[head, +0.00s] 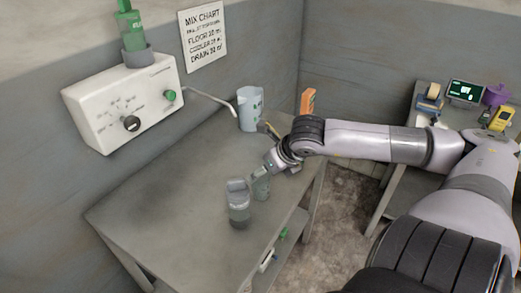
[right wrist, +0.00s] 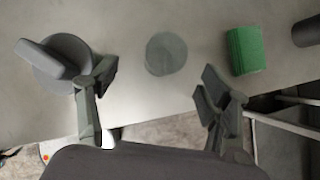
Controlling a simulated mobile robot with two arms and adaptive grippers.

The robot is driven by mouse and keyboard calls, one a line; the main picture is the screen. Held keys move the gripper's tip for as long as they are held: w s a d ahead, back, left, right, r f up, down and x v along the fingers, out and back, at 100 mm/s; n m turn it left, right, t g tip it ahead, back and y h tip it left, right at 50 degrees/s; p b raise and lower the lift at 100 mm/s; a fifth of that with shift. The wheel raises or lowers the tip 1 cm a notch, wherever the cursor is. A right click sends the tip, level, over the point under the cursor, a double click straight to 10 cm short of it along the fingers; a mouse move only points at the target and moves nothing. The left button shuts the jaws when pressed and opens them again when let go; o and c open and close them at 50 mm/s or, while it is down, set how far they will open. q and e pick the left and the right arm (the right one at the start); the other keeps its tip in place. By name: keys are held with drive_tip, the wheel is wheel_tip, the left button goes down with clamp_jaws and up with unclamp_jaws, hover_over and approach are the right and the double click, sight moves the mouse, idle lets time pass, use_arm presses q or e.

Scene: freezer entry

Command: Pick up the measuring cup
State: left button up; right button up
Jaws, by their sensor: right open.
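A small, clear grey-green cup (head: 261,187), which looks like the measuring cup, stands upright on the grey table beside a grey lidded container with a handle (head: 238,207). In the right wrist view the cup (right wrist: 166,54) is a round shape seen from above, ahead of and between my fingers. My right gripper (head: 270,165) is close above the cup in the head view, its fingers partly hidden. In the right wrist view my right gripper (right wrist: 155,88) is open and empty, with the cup beyond its fingertips. My left gripper is in neither view.
The grey table (head: 160,190) is clear at its left. The right wrist view shows the container (right wrist: 50,62) at left and a green block (right wrist: 245,50) at right.

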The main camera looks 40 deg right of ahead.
sight(260, 178)
drive_tip(key=b+x, duration=0.3)
drive_tip(key=shift+d+f+b, duration=0.15)
drive_tip(key=shift+f+b, duration=0.05)
drive_tip(key=shift+b, duration=0.1)
drive_tip(key=shift+w, duration=0.15)
drive_tip(key=x, duration=0.1)
drive_tip(key=p+x, duration=0.2)
drive_tip(key=x, duration=0.1)
drive_tip(key=shift+d+f, duration=0.15)
drive_tip(key=shift+d, duration=0.25)
drive_tip(key=shift+w+f, duration=0.15)
drive_tip(key=shift+f, duration=0.25)
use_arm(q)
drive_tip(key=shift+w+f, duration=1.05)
